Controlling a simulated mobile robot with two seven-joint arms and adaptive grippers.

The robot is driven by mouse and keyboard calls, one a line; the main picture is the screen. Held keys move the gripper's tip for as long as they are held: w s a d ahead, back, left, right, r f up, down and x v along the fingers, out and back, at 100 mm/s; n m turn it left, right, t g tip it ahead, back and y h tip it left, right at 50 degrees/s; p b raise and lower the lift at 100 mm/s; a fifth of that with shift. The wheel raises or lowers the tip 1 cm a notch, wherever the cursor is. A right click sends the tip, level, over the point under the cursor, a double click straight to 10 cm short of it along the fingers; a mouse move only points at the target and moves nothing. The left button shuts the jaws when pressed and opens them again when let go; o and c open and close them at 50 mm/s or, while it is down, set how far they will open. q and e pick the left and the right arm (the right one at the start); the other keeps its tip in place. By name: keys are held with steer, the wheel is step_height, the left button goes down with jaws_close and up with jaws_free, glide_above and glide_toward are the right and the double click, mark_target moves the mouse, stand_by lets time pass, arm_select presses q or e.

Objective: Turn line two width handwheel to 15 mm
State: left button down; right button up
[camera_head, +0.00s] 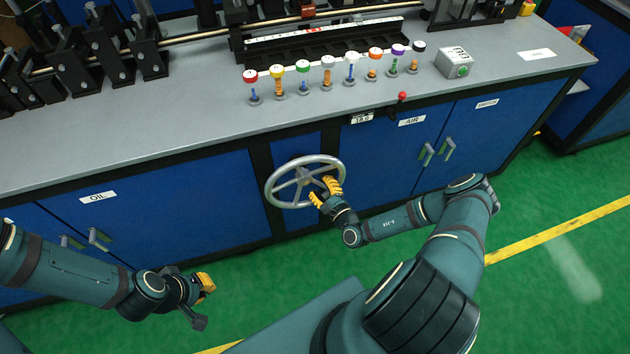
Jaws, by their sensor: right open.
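The grey spoked handwheel (283,191) stands on the front of the blue cabinet below the counter edge. My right gripper (326,190), with yellow fingers, is at the wheel's lower right rim. Its fingers are open and lie close to the rim; I cannot tell whether they touch it. A small display (362,118) on the counter's front edge above the wheel seems to read 15.0, but the digits are tiny. My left gripper (207,287) hangs low at the left over the green floor, apart from the wheel. I cannot tell its finger opening.
Several colored knobs (327,62) stand in a row on the grey counter (190,117). A red-tipped lever (402,97) sticks out at the counter edge, right of the display. A grey box with a green button (455,63) sits at the right. Cabinet handles (447,148) protrude below.

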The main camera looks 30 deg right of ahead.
steer(key=shift+w+b, duration=0.35)
steer(key=shift+w, duration=1.55)
jaws_close()
